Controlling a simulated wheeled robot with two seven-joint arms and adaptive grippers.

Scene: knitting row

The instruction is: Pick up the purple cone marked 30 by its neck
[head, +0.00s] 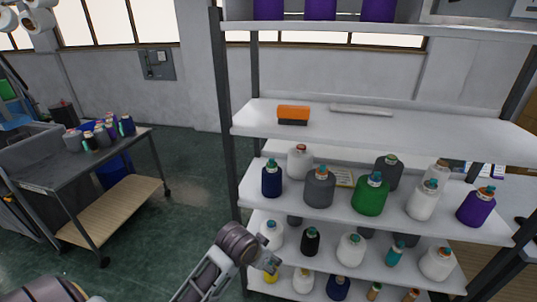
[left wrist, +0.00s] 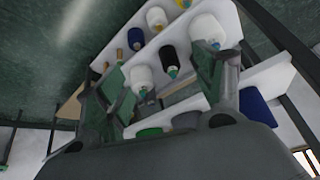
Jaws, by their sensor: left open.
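A purple cone (head: 476,207) with a teal and orange top stands upright at the right end of the middle shelf in the head view. Its mark is too small to read. My left gripper (head: 270,262) is low, in front of the left part of the lower shelves, well left of and below the purple cone. In the left wrist view its two fingers (left wrist: 160,75) are spread, with nothing seen held between them; white and black cones show beyond. I cannot make out the purple cone in that view. My right gripper is not in view.
The middle shelf also holds a dark blue cone (head: 271,181), a grey cone (head: 319,188), a green cone (head: 370,196) and a white cone (head: 422,202) near the purple one. An orange box (head: 293,114) lies on the shelf above. A cart (head: 70,175) stands left.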

